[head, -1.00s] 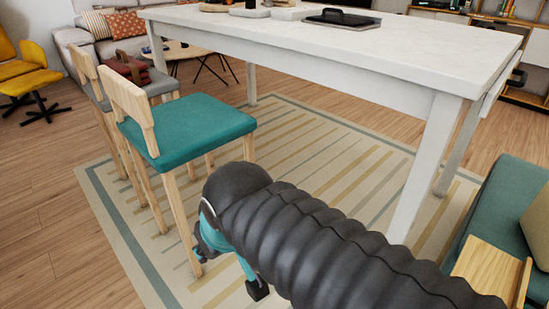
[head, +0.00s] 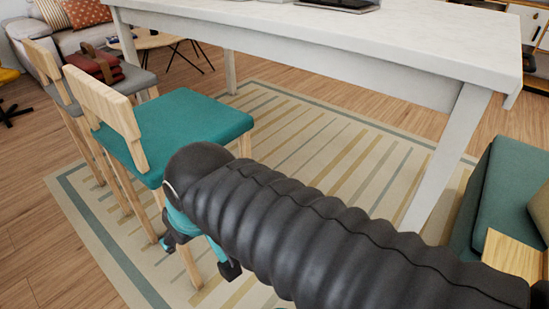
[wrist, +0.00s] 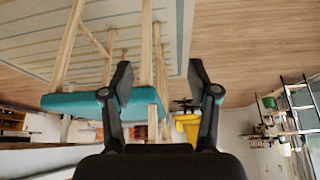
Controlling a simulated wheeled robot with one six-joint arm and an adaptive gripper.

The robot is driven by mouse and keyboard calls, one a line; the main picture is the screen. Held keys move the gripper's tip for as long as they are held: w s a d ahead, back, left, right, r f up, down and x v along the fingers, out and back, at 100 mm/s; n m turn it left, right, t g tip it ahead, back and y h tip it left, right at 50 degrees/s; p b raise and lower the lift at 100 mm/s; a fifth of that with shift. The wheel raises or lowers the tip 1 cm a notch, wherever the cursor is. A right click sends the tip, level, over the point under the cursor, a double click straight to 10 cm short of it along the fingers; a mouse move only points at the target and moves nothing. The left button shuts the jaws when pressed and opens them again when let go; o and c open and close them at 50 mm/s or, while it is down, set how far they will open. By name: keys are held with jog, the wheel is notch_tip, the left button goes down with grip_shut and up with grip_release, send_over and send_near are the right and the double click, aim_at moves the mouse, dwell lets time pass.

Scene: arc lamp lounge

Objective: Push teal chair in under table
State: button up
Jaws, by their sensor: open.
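The teal chair (head: 190,125) stands upright on the striped rug, with a pale wooden backrest on the left and a teal seat toward the white table (head: 330,35). Its seat lies before the table's long near side; I cannot tell whether its front edge is under the top. My gripper (head: 200,256) is low beside the near chair legs, partly hidden by my dark ribbed arm. In the upside-down-looking wrist view, my open gripper (wrist: 160,82) has two dark fingers apart. The teal seat (wrist: 75,105) is behind the left finger, and pale legs show near and between the fingers. Contact is unclear.
A grey-seated chair (head: 130,78) stands just behind the teal one, with a dark red bag on it. A green padded seat (head: 500,185) is at the right. The striped rug (head: 320,160) under the table is clear. A table leg (head: 450,150) stands at the right.

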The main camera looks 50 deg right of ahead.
jog(key=w+d+f+m+g+y+b, duration=0.1)
jog(key=w+d+f+m+y+b, duration=0.15)
jog(key=w+f+m, duration=0.55)
jog(key=m+t+h+b, duration=0.3)
jog(key=m+t, duration=0.6)
jog(key=m, duration=1.8)
send_near(249, 156)
jog(key=s+d+r+y, duration=0.1)
jog(key=s+r+y, duration=0.1)
jog(key=s, duration=0.1)
jog(key=shift+d+f+h, duration=0.1)
jog(key=shift+f+h, duration=0.1)
jog(key=shift+h, duration=0.05)
jog(key=b+x, duration=0.2)
jog(key=x, duration=1.1)
jog(key=shift+w+f, duration=0.25)
jog(key=shift+w, duration=0.05)
